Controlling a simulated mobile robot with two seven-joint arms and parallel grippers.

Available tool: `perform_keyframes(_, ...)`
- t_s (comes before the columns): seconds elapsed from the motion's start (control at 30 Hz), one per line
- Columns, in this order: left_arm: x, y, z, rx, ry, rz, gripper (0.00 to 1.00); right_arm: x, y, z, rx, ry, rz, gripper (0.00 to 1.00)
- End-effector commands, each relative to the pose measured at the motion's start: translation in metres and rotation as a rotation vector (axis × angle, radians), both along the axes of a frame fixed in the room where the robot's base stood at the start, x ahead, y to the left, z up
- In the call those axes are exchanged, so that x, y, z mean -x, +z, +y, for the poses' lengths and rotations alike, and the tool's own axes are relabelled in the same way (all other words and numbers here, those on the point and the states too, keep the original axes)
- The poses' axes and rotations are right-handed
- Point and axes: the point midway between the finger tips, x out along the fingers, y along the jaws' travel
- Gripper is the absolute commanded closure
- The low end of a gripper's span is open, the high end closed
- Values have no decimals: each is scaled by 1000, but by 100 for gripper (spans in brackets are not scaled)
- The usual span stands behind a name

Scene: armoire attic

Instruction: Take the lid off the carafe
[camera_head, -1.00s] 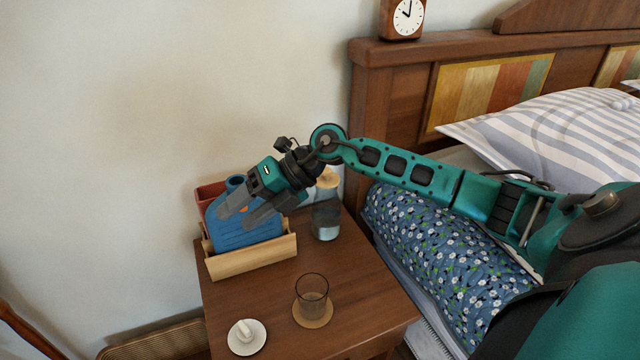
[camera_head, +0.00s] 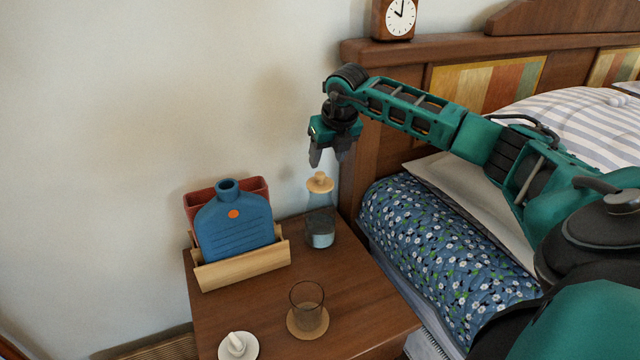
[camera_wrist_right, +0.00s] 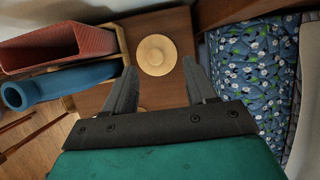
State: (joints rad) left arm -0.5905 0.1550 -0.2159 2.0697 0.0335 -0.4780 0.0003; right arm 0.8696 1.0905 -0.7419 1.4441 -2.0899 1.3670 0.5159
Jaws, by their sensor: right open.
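The glass carafe (camera_head: 320,228) stands upright at the back right of the wooden nightstand, with clear liquid low inside. Its round light-wood lid (camera_head: 320,182) with a small knob sits on its top. My right gripper (camera_head: 328,162) is open and points down just above the lid, apart from it. In the right wrist view the lid (camera_wrist_right: 155,55) shows from above, ahead of the fingertips and roughly between their lines; the lid hides most of the carafe. My left gripper is not in view.
A wooden holder (camera_head: 243,270) with a blue bottle-shaped item (camera_head: 235,228) and a red item (camera_head: 262,186) stands left of the carafe. A glass (camera_head: 307,304) on a coaster and a white dish (camera_head: 238,347) are in front. The headboard and bed are right.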

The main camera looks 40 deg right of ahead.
Motion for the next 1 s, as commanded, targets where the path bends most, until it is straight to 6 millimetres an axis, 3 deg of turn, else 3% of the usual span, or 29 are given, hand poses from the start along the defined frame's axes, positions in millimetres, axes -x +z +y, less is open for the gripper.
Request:
perform_keyframes(0.4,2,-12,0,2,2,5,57,-17,-48,3,-1,1,0,44)
perform_keyframes(0.7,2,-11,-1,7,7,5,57,-19,-51,2,0,1,-1,44)
perform_keyframes(1.0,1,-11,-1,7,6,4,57,-19,-51,2,0,1,-1,73)
